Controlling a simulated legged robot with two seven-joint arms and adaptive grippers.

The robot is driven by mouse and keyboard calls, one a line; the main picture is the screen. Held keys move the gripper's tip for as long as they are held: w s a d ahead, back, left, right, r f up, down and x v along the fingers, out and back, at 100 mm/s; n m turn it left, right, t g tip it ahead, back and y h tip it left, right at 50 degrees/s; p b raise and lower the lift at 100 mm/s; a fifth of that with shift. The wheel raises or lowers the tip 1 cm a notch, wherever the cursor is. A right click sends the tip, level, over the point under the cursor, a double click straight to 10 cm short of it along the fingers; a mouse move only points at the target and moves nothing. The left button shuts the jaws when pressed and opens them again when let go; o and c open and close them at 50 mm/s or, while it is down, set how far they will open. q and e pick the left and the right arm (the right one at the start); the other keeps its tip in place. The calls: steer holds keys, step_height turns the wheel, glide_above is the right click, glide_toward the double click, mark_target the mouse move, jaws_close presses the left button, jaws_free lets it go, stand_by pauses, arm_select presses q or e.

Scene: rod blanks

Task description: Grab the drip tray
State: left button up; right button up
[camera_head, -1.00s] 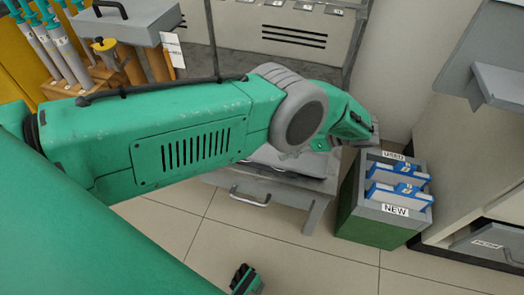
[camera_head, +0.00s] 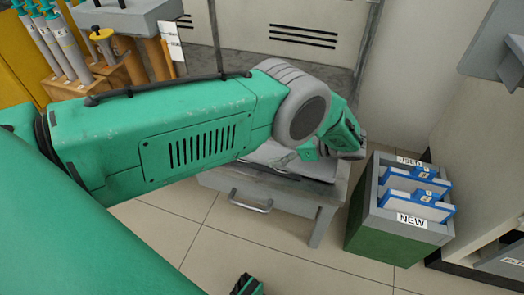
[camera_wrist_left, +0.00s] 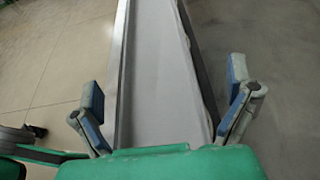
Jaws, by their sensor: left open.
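A long, shallow, pale grey tray (camera_wrist_left: 165,75), which I take for the drip tray, runs lengthwise in the left wrist view with raised dark edges. In the head view a grey tray-like piece (camera_head: 290,160) shows on the low grey stand, partly hidden behind my left arm. My left gripper (camera_wrist_left: 168,112) is open, its blue-padded fingers apart on either side of the tray's near part, with nothing visibly clamped. Whether the fingers touch the tray is unclear. In the head view the left gripper's fingers are hidden behind my left arm's wrist.
A low grey stand has a front handle (camera_head: 250,203). To its right is a green and grey box (camera_head: 390,236) marked USED and NEW, holding blue-edged packs (camera_head: 415,195). A rack of syringe-like tools (camera_head: 65,48) stands at the upper left. Tiled floor (camera_head: 180,222) is open in front.

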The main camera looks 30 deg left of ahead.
mark_target(255, 151)
arm_select(q)
steer(key=shift+s+x, duration=0.2)
steer(key=shift+x, duration=1.55)
steer(key=shift+s+x, duration=0.15)
steer(key=shift+x, duration=1.65)
steer(key=shift+a, duration=0.15)
steer(key=c, duration=1.3)
steer(key=shift+c, duration=0.2)
